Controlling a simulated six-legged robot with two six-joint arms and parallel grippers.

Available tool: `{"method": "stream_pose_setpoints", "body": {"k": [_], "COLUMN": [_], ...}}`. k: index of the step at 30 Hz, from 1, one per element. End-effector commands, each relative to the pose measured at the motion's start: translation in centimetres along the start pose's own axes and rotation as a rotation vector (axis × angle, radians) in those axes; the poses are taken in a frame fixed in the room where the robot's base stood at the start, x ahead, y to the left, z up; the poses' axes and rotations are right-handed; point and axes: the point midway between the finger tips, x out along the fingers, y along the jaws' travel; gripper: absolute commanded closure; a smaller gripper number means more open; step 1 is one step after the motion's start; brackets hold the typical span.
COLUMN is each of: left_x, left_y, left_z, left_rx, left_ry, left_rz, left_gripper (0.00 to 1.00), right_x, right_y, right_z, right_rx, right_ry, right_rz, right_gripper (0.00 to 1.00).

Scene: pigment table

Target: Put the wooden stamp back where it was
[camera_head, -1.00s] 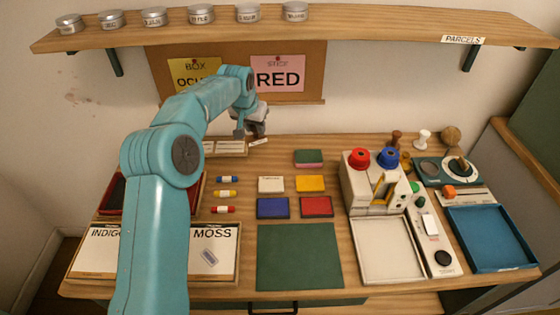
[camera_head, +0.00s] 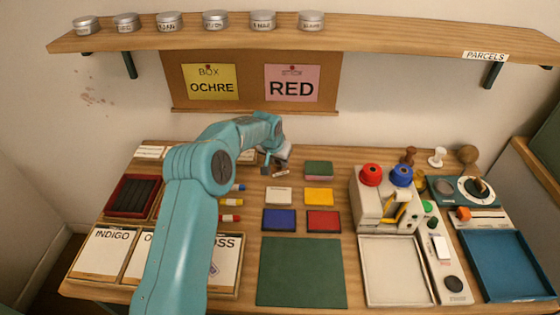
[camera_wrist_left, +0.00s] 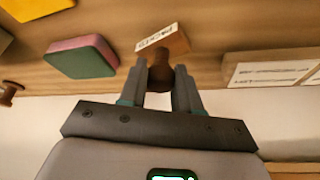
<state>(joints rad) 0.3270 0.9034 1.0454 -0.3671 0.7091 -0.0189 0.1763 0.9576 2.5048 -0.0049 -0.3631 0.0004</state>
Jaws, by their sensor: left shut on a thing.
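The wooden stamp has a dark brown handle (camera_wrist_left: 160,73) and a pale block with lettering (camera_wrist_left: 163,41) in the left wrist view. My left gripper (camera_wrist_left: 159,95) is shut on the handle. In the head view the gripper (camera_head: 274,164) is over the back of the table, with the stamp's block (camera_head: 280,174) small below it, left of the green-and-pink pad (camera_head: 319,168). I cannot tell whether the block touches the table. My right gripper is in neither view.
A brown-handled stamp (camera_head: 408,156), a white one (camera_head: 437,157) and a round wooden knob (camera_head: 467,154) stand at the back right. Colour pads, such as the yellow one (camera_head: 319,196), lie in front of the gripper. A label holder (camera_wrist_left: 270,72) is close by.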

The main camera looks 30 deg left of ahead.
Motion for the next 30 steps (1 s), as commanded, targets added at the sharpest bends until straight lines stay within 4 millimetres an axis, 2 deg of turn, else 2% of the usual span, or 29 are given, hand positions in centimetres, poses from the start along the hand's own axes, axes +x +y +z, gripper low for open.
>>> {"method": "stream_pose_setpoints", "body": {"k": [3, 16, 17, 18, 19, 26, 30], "left_x": [1.0, 1.8, 1.6, 1.5, 1.6, 1.5, 0.6], "left_y": [0.1, 0.1, 0.2, 0.2, 0.2, 0.1, 0.1], "left_z": [0.2, 0.4, 0.3, 0.3, 0.3, 0.3, -0.1], "left_rx": [0.001, 0.001, 0.001, 0.001, 0.001, 0.001, 0.001], "left_ry": [0.001, 0.001, 0.001, 0.001, 0.001, 0.001, 0.001], "left_rz": [0.0, 0.0, 0.0, 0.0, 0.0, 0.0, 0.0], "left_gripper": [0.87, 0.87, 0.58, 0.45, 0.42, 0.42, 0.42], "right_x": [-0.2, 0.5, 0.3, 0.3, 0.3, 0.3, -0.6], "right_y": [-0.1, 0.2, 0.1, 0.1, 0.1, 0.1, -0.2], "right_z": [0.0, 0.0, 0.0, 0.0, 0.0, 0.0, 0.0], "right_rx": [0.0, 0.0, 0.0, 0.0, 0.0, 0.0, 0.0], "right_ry": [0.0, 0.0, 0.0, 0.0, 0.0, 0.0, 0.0], "right_rz": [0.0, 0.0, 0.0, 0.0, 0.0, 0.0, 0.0], "right_gripper": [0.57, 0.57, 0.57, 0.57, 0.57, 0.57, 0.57]}}
